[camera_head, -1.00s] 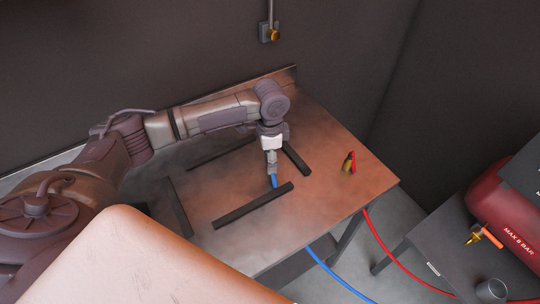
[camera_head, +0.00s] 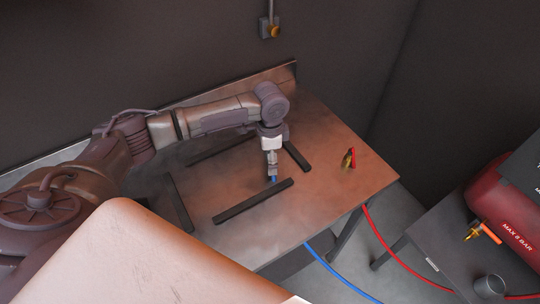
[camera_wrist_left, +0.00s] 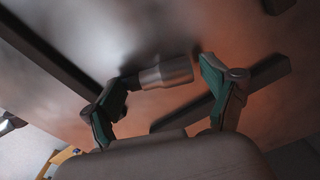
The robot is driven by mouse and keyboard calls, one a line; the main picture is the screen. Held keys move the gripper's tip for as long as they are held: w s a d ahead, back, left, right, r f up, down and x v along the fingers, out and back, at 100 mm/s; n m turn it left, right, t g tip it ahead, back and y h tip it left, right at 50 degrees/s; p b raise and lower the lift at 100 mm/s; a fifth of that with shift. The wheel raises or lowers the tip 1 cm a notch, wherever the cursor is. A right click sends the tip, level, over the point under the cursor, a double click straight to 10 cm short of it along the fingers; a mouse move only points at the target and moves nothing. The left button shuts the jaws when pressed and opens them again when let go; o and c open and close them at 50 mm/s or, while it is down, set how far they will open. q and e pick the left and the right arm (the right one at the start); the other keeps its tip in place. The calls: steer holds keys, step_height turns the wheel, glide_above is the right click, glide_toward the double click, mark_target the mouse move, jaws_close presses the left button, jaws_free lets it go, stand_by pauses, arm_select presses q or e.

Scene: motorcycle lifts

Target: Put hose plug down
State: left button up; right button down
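A silver cylindrical plug (camera_wrist_left: 167,72) lies at the table surface between the fingers of my left gripper (camera_wrist_left: 164,76) in the left wrist view. The two green-padded fingers are spread wide, with a gap on the plug's right side. Its left end is close to the left finger; contact there is unclear. In the head view my left gripper (camera_head: 272,169) points down at the table (camera_head: 325,190), between the black bars. Only a small blue bit (camera_head: 274,179) shows under it, and the plug itself is hidden there. My right gripper is not in view.
Black bars (camera_head: 253,201) lie around the gripper. A red and brass fitting (camera_head: 350,159) lies on the table's right part. A blue hose (camera_head: 335,272) and a red hose (camera_head: 385,245) hang below the table edge. A red compressor (camera_head: 500,205) stands at right.

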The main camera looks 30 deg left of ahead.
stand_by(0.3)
arm_select(q)
step_height(320, 180, up, 13)
steer(key=b, duration=0.2)
stand_by(0.7)
